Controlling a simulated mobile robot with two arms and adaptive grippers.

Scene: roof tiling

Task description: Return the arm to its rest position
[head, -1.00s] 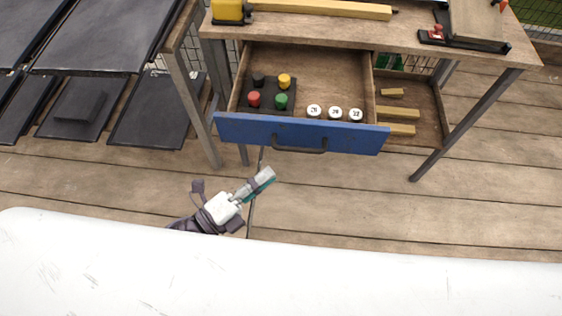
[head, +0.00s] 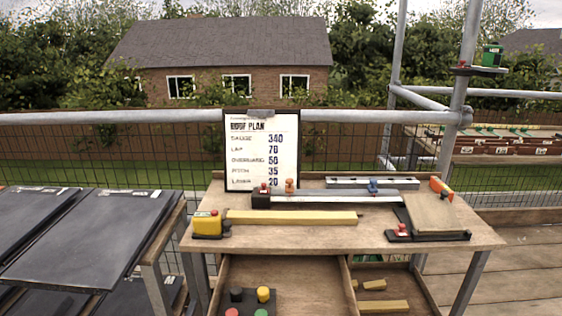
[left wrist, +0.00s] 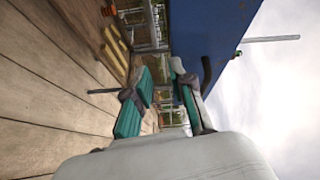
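My left gripper (left wrist: 160,85) shows only in the left wrist view. Its two teal-padded fingers stand apart with nothing between them. The blue drawer front (left wrist: 210,35) with its dark handle (left wrist: 207,72) is beyond the fingers, to the upper right. I cannot tell the exact gap to it. In the head view neither gripper shows. My right gripper is in no view.
The workbench (head: 380,236) carries a roof plan board (head: 262,150), a yellow tool (head: 207,224) and a wooden batten (head: 290,217). Dark slates (head: 90,235) lie at left. Planked floor (head: 525,265) is clear at right.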

